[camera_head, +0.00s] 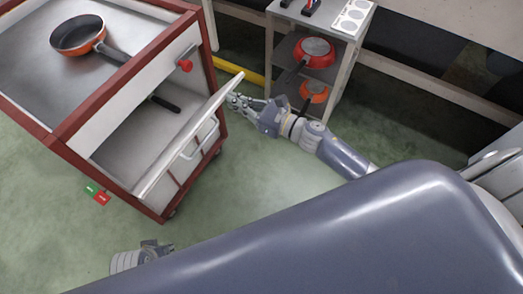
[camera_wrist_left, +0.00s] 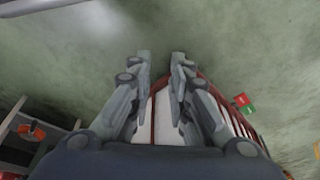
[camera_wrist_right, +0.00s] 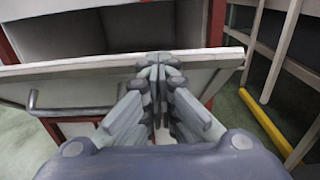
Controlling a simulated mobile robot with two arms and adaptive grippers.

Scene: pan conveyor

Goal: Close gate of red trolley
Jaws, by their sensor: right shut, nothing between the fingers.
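The red trolley (camera_head: 75,128) stands at the left of the head view, with a red frame and grey shelves. Its light gate (camera_head: 192,137) leans outward from the front, open, with a bar handle (camera_head: 198,141) on its outer face. The gate also spans the right wrist view (camera_wrist_right: 85,78), with its handle (camera_wrist_right: 60,108) at left. My right gripper (camera_head: 235,101) is shut and empty at the gate's upper right end; its fingertips (camera_wrist_right: 160,66) overlap the gate's edge, and contact is unclear. My left gripper (camera_wrist_left: 161,57) is open and empty over the floor near the trolley.
An orange pan (camera_head: 78,36) lies on the trolley's top; a dark handle (camera_head: 165,104) shows on the shelf below. A yellow bar (camera_head: 238,70) lies behind the gate.

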